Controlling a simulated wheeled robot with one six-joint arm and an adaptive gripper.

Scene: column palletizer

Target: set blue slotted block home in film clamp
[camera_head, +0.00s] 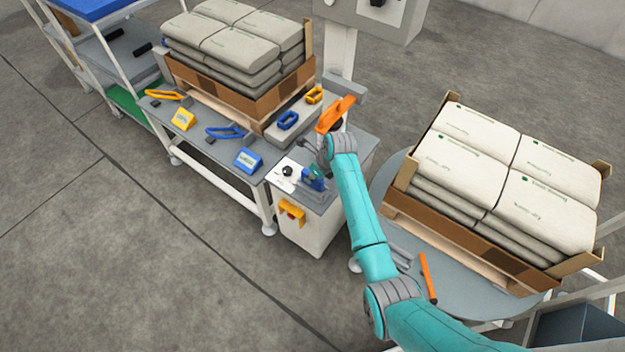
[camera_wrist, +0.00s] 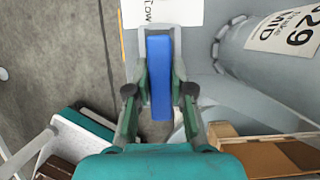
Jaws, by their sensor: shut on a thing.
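The blue block (camera_wrist: 160,75) is upright in the wrist view, held between the green fingers of my gripper (camera_wrist: 158,92). Its slot cannot be made out. In the head view the blue block (camera_head: 311,183) shows in part beside my gripper (camera_head: 318,174), over the top of the grey cabinet. My gripper is shut on the block. I cannot clearly make out the film clamp; a white plate with a black knob (camera_head: 288,171) lies on the cabinet top just left of the block. Whether the block touches the cabinet top is hidden.
A bench (camera_head: 215,150) to the left holds blue and yellow blocks and handles. A stack of sacks (camera_head: 240,45) stands behind it. A second sack pallet (camera_head: 500,170) is at the right. An orange handle (camera_head: 335,115) stands behind my wrist.

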